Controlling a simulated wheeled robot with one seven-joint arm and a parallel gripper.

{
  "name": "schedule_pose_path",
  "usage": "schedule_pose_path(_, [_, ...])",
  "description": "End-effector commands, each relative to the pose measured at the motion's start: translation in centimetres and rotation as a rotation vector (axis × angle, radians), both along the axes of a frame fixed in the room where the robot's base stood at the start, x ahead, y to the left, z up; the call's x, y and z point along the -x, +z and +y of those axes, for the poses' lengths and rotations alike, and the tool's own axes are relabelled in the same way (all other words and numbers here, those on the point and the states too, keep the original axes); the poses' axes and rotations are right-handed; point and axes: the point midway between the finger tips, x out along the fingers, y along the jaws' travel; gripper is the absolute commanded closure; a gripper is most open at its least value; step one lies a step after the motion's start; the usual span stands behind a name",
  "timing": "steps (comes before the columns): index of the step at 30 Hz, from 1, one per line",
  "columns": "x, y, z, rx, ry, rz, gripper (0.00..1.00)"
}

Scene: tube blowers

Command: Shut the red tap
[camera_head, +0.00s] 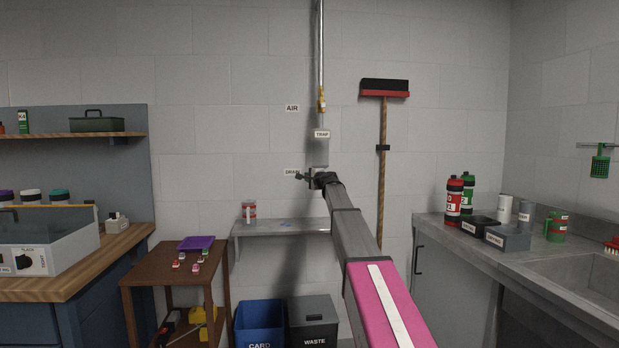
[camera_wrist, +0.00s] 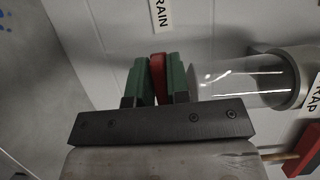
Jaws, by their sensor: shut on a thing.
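The red tap (camera_wrist: 158,76) shows in the wrist view as a narrow red handle between the two green finger pads of my gripper (camera_wrist: 159,64). The pads press on it from both sides; most of the tap is hidden. In the head view my gripper (camera_head: 318,180) is at the bottom of the wall pipe (camera_head: 320,50), beside the DRAIN label (camera_head: 292,172), and no red of the tap can be made out there. A clear trap bowl (camera_wrist: 238,80) lies just right of the fingers in the wrist view.
A yellow fitting (camera_head: 322,99) sits higher on the pipe, near the AIR label (camera_head: 292,108). A broom (camera_head: 384,90) hangs to the right. A grey shelf (camera_head: 282,227) with a can (camera_head: 249,210) is below left. Blue (camera_head: 260,322) and dark (camera_head: 313,320) bins stand beneath.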

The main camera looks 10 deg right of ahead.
Motion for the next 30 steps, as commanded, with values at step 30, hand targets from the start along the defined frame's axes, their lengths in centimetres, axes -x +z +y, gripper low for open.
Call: schedule_pose_path(30, [0.58,-0.16,-0.22,0.021,0.0,0.0,0.62])
